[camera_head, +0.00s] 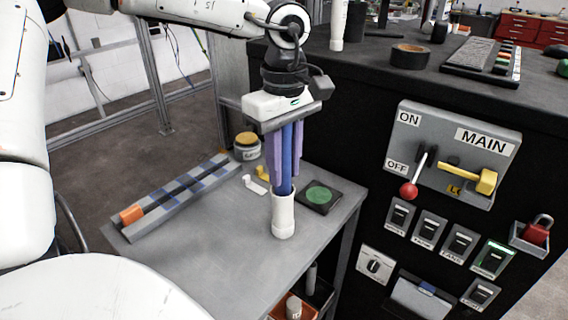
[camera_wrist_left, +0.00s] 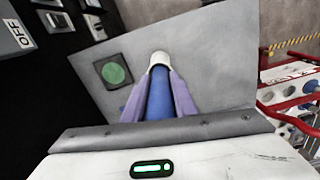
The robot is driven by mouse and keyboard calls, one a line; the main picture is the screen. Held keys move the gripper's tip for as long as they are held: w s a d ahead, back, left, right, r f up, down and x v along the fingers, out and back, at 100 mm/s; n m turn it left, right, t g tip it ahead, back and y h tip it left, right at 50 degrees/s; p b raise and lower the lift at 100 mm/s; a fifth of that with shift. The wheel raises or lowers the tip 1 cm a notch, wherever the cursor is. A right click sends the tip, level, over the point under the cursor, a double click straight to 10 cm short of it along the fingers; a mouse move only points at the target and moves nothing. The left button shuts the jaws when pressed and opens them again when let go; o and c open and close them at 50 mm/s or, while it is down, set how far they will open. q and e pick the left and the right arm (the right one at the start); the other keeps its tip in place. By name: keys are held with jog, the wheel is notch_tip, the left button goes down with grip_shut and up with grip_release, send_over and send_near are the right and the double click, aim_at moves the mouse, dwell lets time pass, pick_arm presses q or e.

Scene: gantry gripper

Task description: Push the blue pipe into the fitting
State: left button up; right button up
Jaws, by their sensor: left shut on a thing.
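The blue pipe (camera_head: 286,160) stands upright between the purple fingers of my left gripper (camera_head: 285,172), which is shut on it. The white fitting (camera_head: 283,214) stands upright on the grey table (camera_head: 190,262). The pipe's lower end meets the fitting's top opening; how deep it sits inside is hidden. In the left wrist view the pipe (camera_wrist_left: 160,96) runs between the fingers (camera_wrist_left: 160,100) to the white fitting (camera_wrist_left: 159,59) at its far end. My right gripper is in neither view.
A black pad with a green disc (camera_head: 320,194) lies right of the fitting. A jar (camera_head: 247,147), small white and yellow pieces and a long striped rail (camera_head: 180,194) lie behind and left. A black cabinet with a MAIN switch panel (camera_head: 450,155) stands to the right. The table's front left is clear.

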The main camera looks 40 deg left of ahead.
pick_arm(q)
jog(key=shift+f+b, duration=0.35)
jog(key=shift+f, duration=0.15)
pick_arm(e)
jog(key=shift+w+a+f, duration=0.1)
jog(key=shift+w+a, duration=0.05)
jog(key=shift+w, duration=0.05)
pick_arm(q)
jog(key=shift+f+b, duration=0.75)
jog(key=shift+f, duration=0.1)
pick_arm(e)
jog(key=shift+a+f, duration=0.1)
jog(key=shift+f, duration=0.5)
pick_arm(q)
jog(key=o, duration=1.1)
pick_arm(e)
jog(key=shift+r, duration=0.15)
pick_arm(q)
jog(key=shift+r, duration=0.1)
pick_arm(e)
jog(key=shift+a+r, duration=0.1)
